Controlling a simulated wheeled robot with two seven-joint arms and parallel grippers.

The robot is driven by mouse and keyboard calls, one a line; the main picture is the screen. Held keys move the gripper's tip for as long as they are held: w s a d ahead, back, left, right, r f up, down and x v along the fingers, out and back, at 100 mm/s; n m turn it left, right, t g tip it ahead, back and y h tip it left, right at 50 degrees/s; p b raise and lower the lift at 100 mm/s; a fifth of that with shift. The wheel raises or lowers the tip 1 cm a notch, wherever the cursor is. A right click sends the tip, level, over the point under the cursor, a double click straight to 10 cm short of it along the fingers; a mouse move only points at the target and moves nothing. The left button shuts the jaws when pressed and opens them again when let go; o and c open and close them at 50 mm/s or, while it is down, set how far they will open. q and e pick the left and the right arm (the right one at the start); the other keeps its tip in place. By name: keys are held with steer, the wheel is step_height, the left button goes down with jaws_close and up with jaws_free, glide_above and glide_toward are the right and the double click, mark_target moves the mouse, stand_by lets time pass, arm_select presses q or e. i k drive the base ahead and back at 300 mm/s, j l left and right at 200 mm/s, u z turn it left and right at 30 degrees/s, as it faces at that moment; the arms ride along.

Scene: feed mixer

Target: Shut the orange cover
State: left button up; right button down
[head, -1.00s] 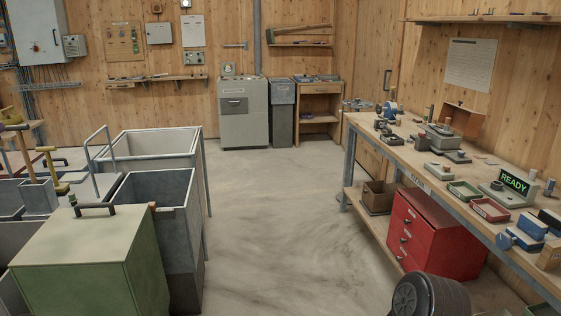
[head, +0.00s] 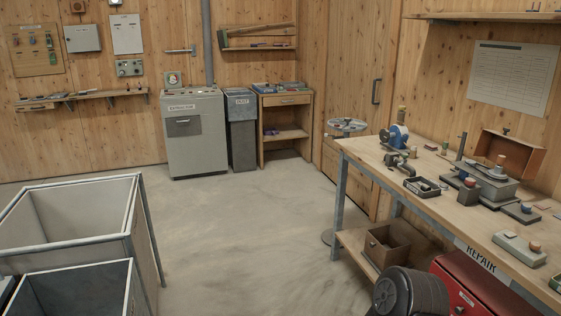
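An orange-brown cover (head: 517,160) stands raised and tilted at the back of the workbench on the right, close to the wall. In front of it is a grey device (head: 486,188) with a round knob-like part on top. The device hides part of the cover's lower edge, and I cannot tell whether the two are joined. Neither of my grippers is in view.
The wooden workbench (head: 448,217) carries a blue machine (head: 396,136) and several small parts. A red drawer cabinet (head: 468,289) and a brown box (head: 387,246) are below it. Grey bins (head: 68,232) stand at left. The floor (head: 235,235) between is clear.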

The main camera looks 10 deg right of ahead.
mark_target(524, 158)
steer(key=i+j+z, duration=0.15)
steer(key=i+z, duration=0.25)
steer(key=i+j+z, duration=0.35)
steer(key=i, duration=0.2)
